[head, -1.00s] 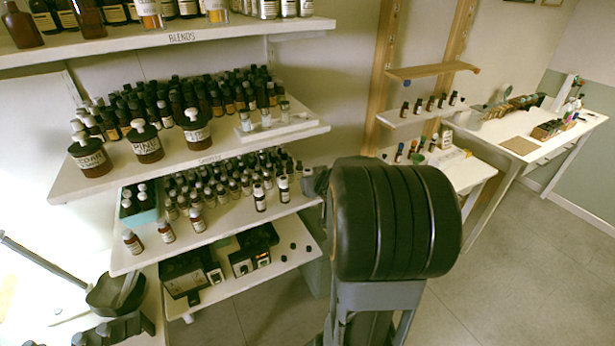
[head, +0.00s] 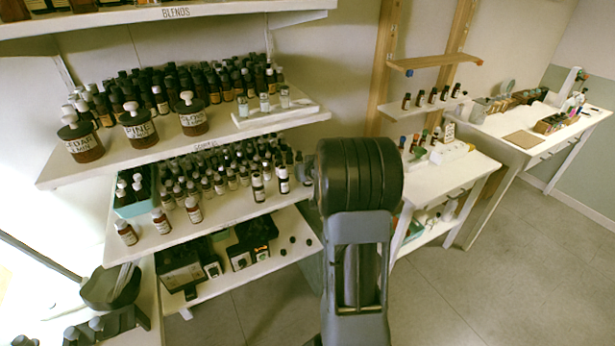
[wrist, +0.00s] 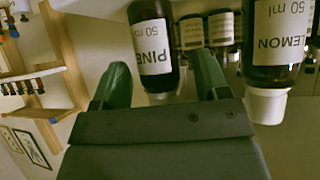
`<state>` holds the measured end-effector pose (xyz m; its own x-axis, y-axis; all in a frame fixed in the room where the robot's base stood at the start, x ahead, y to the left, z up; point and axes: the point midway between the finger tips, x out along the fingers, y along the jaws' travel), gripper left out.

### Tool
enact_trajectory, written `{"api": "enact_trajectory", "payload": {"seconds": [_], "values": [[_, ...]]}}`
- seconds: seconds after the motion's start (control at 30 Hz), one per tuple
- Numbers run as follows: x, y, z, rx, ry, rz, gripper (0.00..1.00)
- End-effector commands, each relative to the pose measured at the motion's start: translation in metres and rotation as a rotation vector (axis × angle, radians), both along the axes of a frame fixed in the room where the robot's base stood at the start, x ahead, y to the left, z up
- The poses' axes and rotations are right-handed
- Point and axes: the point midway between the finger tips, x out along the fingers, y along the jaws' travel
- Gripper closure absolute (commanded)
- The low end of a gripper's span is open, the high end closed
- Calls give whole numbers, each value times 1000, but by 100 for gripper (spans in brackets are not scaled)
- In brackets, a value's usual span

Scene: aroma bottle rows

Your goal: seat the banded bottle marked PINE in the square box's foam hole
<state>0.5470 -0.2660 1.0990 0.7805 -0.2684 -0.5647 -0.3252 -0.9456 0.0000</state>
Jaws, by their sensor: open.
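In the wrist view, a brown bottle labelled PINE 50 ml (wrist: 153,45) appears upside down, its white cap toward my gripper (wrist: 162,82). My gripper is open, and in the picture the bottle lies between its two dark green fingers. I cannot tell whether they touch it, and no band is clear on it. A similar LEMON bottle (wrist: 278,45) is just right of the right finger. In the head view my arm hides the gripper. Dark boxes (head: 183,272) stand on the lowest shelf; I cannot make out a foam hole in them.
A large PINE jar (head: 138,128) stands between the CEDAR jar (head: 82,143) and another jar (head: 190,118) on a shelf crowded with small bottles. More labelled bottles stand close behind the PINE bottle in the wrist view. Open floor (head: 480,270) lies at right.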

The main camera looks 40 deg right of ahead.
Motion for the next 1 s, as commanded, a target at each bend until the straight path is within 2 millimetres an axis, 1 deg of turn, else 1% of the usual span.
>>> {"api": "enact_trajectory", "payload": {"seconds": [0.03, 0.1, 0.33, 0.37, 0.9, 1.0], "values": [[3, -1, -3, 0, 1, 0, 32], [5, -1, -4, 0, 0, 0, 32], [5, -2, -4, 0, 0, -1, 32], [5, -2, -4, 0, 0, -1, 34], [5, -2, -4, 0, 0, -1, 85], [5, -2, -3, 0, 0, -1, 87]]}}
